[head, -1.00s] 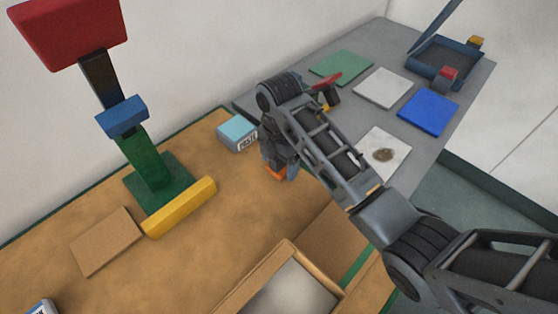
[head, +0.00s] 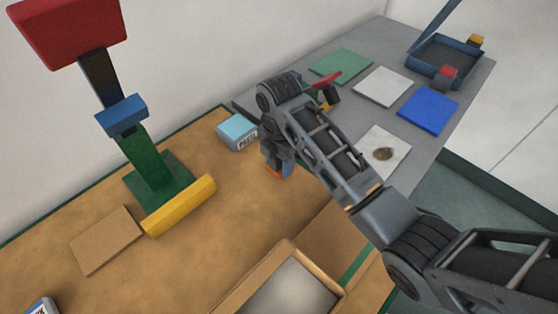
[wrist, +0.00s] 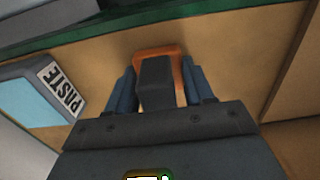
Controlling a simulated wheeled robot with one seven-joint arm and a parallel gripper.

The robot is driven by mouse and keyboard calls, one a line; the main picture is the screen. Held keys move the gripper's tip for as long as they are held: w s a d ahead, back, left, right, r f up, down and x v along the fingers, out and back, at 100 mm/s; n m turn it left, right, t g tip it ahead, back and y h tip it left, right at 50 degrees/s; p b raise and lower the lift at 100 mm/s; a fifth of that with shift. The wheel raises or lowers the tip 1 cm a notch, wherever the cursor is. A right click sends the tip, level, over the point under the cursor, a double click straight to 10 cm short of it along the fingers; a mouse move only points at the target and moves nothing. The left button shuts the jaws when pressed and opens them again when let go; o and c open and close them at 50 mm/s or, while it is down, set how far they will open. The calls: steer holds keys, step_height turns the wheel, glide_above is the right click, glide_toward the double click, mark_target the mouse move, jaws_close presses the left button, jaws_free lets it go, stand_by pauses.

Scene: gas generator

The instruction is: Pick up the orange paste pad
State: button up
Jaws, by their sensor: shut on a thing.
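The orange paste pad (head: 276,173) shows as a small orange patch at the lower end of my gripper (head: 277,162) in the head view, mostly hidden by it. In the wrist view the orange pad (wrist: 158,51) shows as an orange edge around a dark grey block (wrist: 156,85). The blue fingers of my gripper (wrist: 160,80) stand on either side of the block and are shut on it. The pad is low over the tan board; whether it touches the board cannot be told.
A light blue PASTE box (head: 238,132) stands close to the left of my gripper and also shows in the wrist view (wrist: 35,95). A yellow bar (head: 180,207) and green stand (head: 150,165) are further left. An open-topped box (head: 285,285) is nearer the front.

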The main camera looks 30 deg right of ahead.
steer(key=shift+r, duration=0.15)
step_height(320, 180, up, 9)
steer(key=shift+f+p, duration=0.15)
steer(key=shift+p, duration=0.65)
steer(key=shift+r+p, duration=0.55)
